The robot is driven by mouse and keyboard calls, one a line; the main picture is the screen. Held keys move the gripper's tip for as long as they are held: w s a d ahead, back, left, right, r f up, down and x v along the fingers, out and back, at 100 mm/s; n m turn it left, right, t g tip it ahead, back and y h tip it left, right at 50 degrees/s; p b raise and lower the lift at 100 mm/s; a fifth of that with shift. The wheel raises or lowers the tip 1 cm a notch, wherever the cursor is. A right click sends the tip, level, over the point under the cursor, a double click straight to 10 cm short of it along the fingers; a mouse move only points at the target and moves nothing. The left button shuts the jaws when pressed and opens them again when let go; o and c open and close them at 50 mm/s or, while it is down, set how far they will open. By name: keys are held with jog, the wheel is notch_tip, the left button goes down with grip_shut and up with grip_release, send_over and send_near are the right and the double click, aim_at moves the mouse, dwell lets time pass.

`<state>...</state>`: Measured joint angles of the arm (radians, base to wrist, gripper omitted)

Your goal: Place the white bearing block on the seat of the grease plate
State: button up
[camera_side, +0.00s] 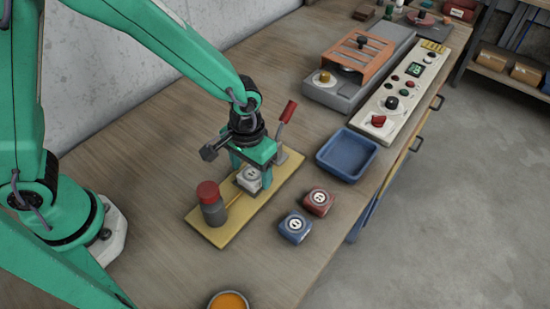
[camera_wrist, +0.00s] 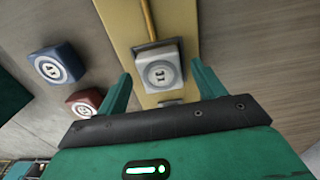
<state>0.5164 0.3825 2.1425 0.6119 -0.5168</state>
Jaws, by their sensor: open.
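The white bearing block (camera_side: 249,180) is on the yellow grease plate (camera_side: 224,236), under my gripper (camera_side: 254,168). In the wrist view the block (camera_wrist: 160,70) shows its round marked face, at the end of a brass line on the plate (camera_wrist: 120,18).
A red-capped grey canister (camera_side: 210,204) and a red-handled lever (camera_side: 287,113) stand at opposite ends of the plate. A blue block (camera_side: 295,228) and a red block (camera_side: 319,202) lie beside it. A blue tray (camera_side: 347,155) and an orange-filled bowl (camera_side: 229,300) are nearby.

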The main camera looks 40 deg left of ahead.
aim_at(250, 174)
notch_tip(250, 174, up, 13)
jog(key=shift+f, duration=0.15)
dwell(0.6)
jog(key=shift+a, duration=0.1)
dwell(0.4)
jog(key=s+a+r+t, duration=0.2)
jog(key=s+a+r, duration=0.2)
jog(key=a, duration=0.5)
jog(key=s+a+r+t, duration=0.3)
jog(key=s+a+r, duration=0.2)
jog(key=a, duration=0.4)
jog(key=shift+s+a+t, duration=0.15)
jog(key=shift+s+t, duration=0.15)
jog(key=shift+s, duration=0.3)
jog(key=shift+c, duration=0.2)
